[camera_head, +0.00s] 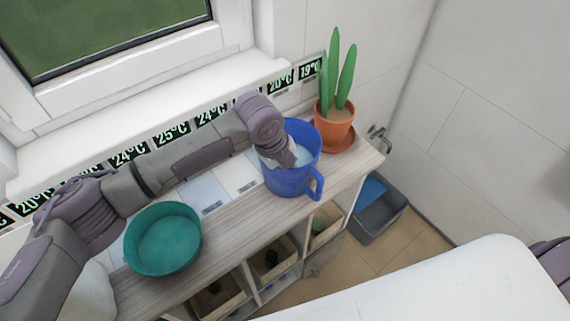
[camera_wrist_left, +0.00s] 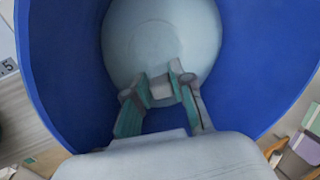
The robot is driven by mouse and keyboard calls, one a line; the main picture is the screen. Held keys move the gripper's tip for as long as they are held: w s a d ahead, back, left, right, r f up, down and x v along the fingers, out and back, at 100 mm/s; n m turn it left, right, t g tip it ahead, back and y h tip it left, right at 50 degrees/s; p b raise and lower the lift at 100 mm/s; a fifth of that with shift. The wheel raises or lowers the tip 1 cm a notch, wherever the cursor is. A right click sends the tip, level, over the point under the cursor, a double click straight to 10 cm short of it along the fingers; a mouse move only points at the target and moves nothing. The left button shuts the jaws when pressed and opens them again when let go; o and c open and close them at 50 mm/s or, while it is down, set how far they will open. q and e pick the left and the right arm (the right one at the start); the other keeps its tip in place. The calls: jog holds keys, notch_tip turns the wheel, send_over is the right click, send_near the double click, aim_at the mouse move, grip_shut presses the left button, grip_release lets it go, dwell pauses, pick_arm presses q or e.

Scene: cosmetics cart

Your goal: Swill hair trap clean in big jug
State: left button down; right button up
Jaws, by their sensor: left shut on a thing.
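The big jug (camera_head: 291,181) is blue, with its handle facing front right, and stands upright near the right end of the shelf top. It holds a pale liquid (camera_wrist_left: 165,38). My left gripper (camera_wrist_left: 162,88) reaches down inside the jug, and its fingers are shut on a small pale piece, which I take as the hair trap (camera_wrist_left: 161,91). Most of that piece is hidden between the fingers, and I cannot tell how deep it sits in the liquid. In the head view the gripper's tips are hidden in the jug. My right gripper is out of view.
A green round bowl (camera_head: 163,240) stands on the shelf top (camera_head: 235,222) to the left. A potted cactus (camera_head: 335,125) stands close behind the jug at right. A grey bin (camera_head: 382,212) is on the floor. A white surface (camera_head: 440,285) is at front right.

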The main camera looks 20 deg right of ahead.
pick_arm(q)
jog(key=shift+s+f, duration=0.4)
jog(key=shift+f, duration=0.1)
jog(key=r+p, duration=0.2)
jog(key=r, duration=0.1)
jog(key=shift+w+d+p, duration=0.2)
jog(key=shift+d+p, duration=0.15)
jog(key=shift+d, duration=0.05)
jog(key=p+v, duration=0.2)
jog(key=v, duration=0.1)
jog(key=shift+w+d+r, duration=0.1)
jog(key=shift+w+d, duration=0.1)
jog(key=shift+d, duration=0.05)
notch_tip(320, 180, up, 12)
jog(key=p, duration=1)
